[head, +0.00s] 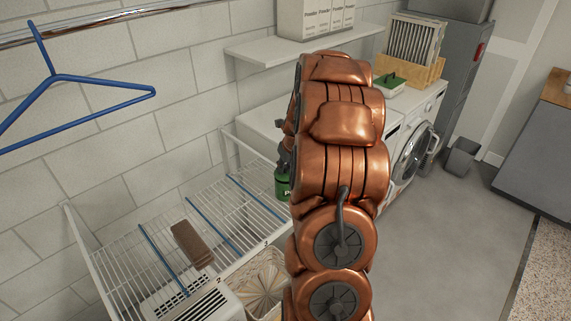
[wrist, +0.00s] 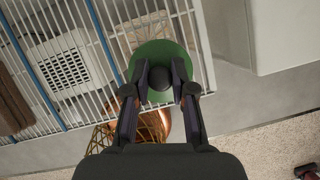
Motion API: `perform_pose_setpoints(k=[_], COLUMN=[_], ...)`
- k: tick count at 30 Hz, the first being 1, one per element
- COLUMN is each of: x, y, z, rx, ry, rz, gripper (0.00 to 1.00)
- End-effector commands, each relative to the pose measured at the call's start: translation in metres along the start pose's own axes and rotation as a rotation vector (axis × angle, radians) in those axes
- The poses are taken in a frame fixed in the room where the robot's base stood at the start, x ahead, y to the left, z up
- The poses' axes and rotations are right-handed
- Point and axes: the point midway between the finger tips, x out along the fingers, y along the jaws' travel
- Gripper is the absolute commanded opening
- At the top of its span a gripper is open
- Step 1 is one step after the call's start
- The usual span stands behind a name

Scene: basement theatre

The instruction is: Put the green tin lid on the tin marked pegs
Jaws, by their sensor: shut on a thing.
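The green tin lid (wrist: 152,51) is a round disc with a dark knob, seen from above in the wrist view. My gripper (wrist: 160,76) is shut on the knob, one finger on each side. In the head view, a green tin (head: 282,185) with a white letter like "P" shows at the left edge of my copper arm, just below my gripper (head: 285,156). My arm hides the rest of its label. The lid covers what is directly under it in the wrist view. I cannot tell whether lid and tin touch.
A white wire rack (head: 215,215) with blue rods holds a brown block (head: 193,244). A white vented unit (head: 195,300) and a basket (head: 262,285) are below. A blue hanger (head: 75,85) hangs left. A green-topped container (head: 389,84) sits on the white washer (head: 411,153). Floor is clear right.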

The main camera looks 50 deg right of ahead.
Motion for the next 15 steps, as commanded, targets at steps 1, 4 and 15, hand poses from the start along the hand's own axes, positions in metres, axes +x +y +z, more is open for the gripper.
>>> perform_pose_setpoints(k=[1,4,15], x=[0.0006,0.0006,0.0071], y=[0.0002,0.0001,0.0005], z=[-0.0003,-0.0002,-0.0034], rx=[0.000,-0.001,0.000], ry=[0.000,0.000,0.002], rz=[0.000,0.000,0.001], gripper=[0.00,0.00,0.00])
